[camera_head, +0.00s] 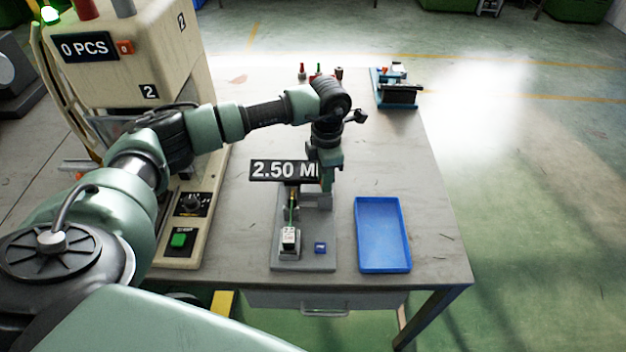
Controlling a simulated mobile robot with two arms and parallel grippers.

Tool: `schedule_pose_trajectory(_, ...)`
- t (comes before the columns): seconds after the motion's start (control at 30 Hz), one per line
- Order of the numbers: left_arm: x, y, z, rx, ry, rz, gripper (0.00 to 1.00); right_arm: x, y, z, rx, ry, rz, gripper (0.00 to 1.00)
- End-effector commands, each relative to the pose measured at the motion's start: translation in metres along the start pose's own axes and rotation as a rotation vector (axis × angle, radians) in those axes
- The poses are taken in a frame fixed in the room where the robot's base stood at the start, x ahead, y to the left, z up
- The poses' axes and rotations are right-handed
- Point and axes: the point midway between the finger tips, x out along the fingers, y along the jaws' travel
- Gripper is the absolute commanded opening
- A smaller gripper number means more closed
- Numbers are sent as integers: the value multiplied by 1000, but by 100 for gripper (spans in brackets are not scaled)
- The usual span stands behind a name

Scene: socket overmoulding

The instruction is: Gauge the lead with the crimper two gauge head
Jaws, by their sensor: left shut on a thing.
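The gauge stand, a grey plate (318,262), is on the table with a black display (283,170) reading "2.50 M", its right end cut off by my gripper. My left gripper (325,178) points down beside the display's right end, above the rear of the stand. It is shut on what seems to be the lead, which is mostly hidden by the gripper and display. A thin green-yellow strand (291,211) shows below the display, above a small white block (290,238) at the stand's front left. The gauge head's contact with the lead is not clear. My right gripper is not in view.
An empty blue tray (383,267) lies right of the stand. A small blue block (320,248) is on the stand. The beige machine (125,45) marked "2", showing "0 PCS", stands left. A blue fixture (397,93) and small red-topped items (302,72) are at the back.

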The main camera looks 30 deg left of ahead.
Motion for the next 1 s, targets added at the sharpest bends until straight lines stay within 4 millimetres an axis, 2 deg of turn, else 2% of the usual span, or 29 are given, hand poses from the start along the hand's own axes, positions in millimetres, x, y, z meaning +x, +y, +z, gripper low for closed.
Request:
schedule_pose_trajectory(0.03,-2,-1,7,2,-16,3,0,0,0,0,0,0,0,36)
schedule_pose_trajectory(0.23,-3,-1,7,4,-19,2,0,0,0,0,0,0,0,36)
schedule_pose_trajectory(0.27,-3,-1,7,4,-19,2,26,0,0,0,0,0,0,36)
schedule_pose_trajectory(0.33,-3,-1,7,4,-19,2,45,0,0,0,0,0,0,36)
schedule_pose_trajectory(0.7,-4,-1,5,3,-13,2,45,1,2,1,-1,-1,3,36)
schedule_pose_trajectory(0.83,-20,0,6,3,-15,3,45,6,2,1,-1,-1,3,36)
schedule_pose_trajectory(1.0,-50,-1,7,4,-16,4,45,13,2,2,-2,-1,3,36)
